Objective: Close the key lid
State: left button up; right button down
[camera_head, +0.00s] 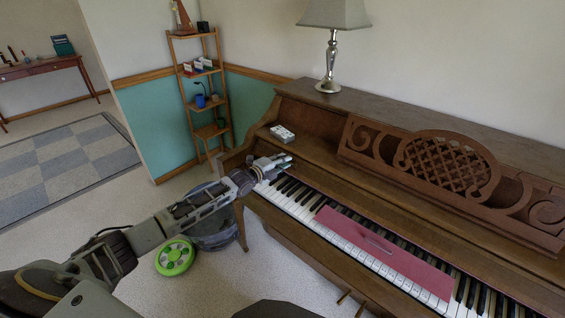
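The upright piano (300,222) stands at the right with its keys (297,197) bare, so the key lid is open. The brown wooden panel (335,176) behind the keys seems to be the lid, folded back; its exact edges are hard to make out. My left gripper (284,161) reaches in from the left to the left end of the keyboard, by the lid's left end. Its fingers are small here, and I cannot tell whether they are open or touch the wood. My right gripper is out of view.
A red strip (370,237) lies along the keys. A small white object (282,133) sits on the piano's left end, near my gripper. A lamp (331,60) stands on top. A wooden shelf (206,107) and green disc (175,257) are left of the piano.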

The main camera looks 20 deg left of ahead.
pick_arm(q)
grip_shut()
jog(key=shift+s, duration=0.1)
dwell(0.3)
